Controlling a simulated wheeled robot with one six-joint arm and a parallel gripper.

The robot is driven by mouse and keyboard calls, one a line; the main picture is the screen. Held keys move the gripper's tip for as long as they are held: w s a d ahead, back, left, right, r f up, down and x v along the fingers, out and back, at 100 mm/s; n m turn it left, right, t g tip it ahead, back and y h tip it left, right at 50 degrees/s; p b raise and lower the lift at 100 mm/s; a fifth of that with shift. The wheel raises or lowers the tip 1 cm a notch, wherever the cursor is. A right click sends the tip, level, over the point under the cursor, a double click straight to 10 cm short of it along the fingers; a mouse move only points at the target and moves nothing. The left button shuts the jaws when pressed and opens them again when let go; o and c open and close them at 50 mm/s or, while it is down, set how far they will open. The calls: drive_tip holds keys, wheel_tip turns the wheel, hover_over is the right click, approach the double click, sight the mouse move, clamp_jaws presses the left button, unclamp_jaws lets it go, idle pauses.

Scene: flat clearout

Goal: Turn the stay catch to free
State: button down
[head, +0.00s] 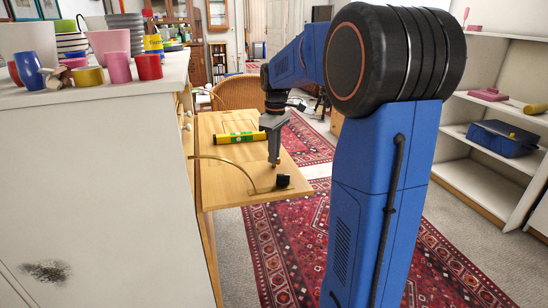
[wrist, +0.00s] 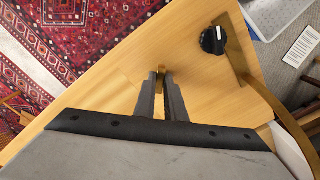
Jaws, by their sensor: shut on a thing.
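The stay catch looks like a black knob (head: 283,181) on the wooden flap near its front edge, beside the curved brass stay (head: 230,164). In the wrist view the knob (wrist: 211,42) shows a short white mark on its top, beside a brass strip; the stay (wrist: 284,112) curves away at the right. My gripper (head: 274,160) points down over the flap, a little behind the knob and apart from it. In the wrist view its fingers (wrist: 161,76) are shut on a small brass-coloured piece (wrist: 161,70), mostly hidden between them.
A yellow spirit level (head: 238,138) lies on the flap (head: 222,190) behind my gripper. The white cabinet (head: 95,180) with cups on top stands at the left. A patterned rug (head: 300,235) lies below, and open shelves (head: 480,150) stand at the right.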

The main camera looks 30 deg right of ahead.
drive_tip(key=n, duration=0.4)
drive_tip(key=shift+n, duration=0.3)
drive_tip(key=n, duration=0.4)
drive_tip(key=c, duration=1.7)
unclamp_jaws()
drive_tip(key=shift+r, duration=3.5)
drive_tip(key=shift+s, duration=0.1)
